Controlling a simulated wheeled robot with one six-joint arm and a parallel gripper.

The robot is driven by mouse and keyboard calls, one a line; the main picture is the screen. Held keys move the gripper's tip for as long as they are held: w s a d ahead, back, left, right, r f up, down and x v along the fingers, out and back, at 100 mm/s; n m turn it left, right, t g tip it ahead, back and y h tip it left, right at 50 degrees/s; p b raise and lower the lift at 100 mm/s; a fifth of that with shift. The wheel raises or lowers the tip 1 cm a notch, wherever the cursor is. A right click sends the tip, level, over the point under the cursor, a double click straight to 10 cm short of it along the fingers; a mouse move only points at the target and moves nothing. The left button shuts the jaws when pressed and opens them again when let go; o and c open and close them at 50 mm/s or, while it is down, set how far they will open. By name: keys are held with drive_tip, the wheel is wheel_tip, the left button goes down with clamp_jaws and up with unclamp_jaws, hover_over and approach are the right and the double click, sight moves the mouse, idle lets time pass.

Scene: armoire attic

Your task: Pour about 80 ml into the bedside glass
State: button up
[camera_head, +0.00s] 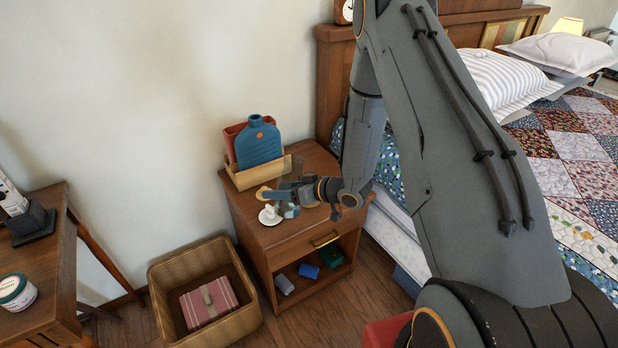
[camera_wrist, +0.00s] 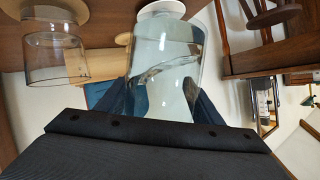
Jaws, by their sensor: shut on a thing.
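My gripper (camera_wrist: 160,100) is shut on a clear glass vessel (camera_wrist: 165,60) with water in it; dark fingers show on both sides. A white disc (camera_wrist: 160,8) shows at the vessel's far end; I cannot tell whether they touch. The wrist picture looks upside down. An empty-looking clear glass (camera_wrist: 57,58) is beside the vessel at the left, apart from it, by a round wooden coaster (camera_wrist: 50,10). In the head view my gripper (camera_head: 285,197) is over the bedside table (camera_head: 280,237), near a small white saucer (camera_head: 268,217). The glass is hard to make out there.
A wooden holder (camera_head: 246,177) with a blue bottle-shaped item (camera_head: 258,145) and a red item stands at the table's back. Small boxes sit on the shelf below. A wicker basket (camera_head: 245,322) stands left, the bed (camera_head: 570,150) right.

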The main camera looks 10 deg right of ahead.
drive_tip(key=shift+n+t, duration=0.3)
drive_tip(key=shift+n, duration=0.1)
drive_tip(key=shift+w+d+r+n+t+h+p, duration=0.15)
drive_tip(key=shift+w+r+n+t+h+p, duration=0.2)
drive_tip(key=shift+n, duration=0.45)
drive_tip(key=shift+s+r, duration=0.1)
drive_tip(key=shift+t+h, duration=0.25)
idle(1.4)
